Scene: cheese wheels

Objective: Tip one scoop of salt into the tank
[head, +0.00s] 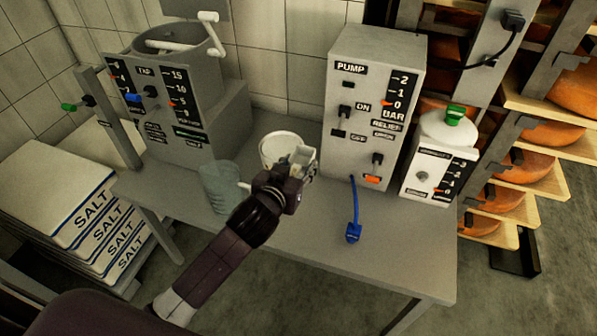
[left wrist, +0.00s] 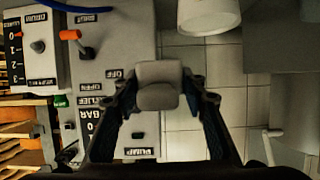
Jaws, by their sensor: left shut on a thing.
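My left gripper (head: 297,172) is in front of the white tub (head: 275,147), left of the pump. It is shut on a small light-grey piece (head: 304,153), probably part of the scoop. In the left wrist view that grey piece (left wrist: 158,88) sits between the fingers (left wrist: 160,105). Whether it holds salt cannot be seen. Printed salt sacks (head: 60,190) are stacked at the left. My right gripper is not in view.
A grey-green jug (head: 221,190) stands on the bench (head: 290,255), left of my arm. The pump box (head: 370,110) rises behind the gripper, with a blue hose (head: 354,215) hanging. A white canister (head: 437,155) and cheese shelves (head: 535,130) are at the right.

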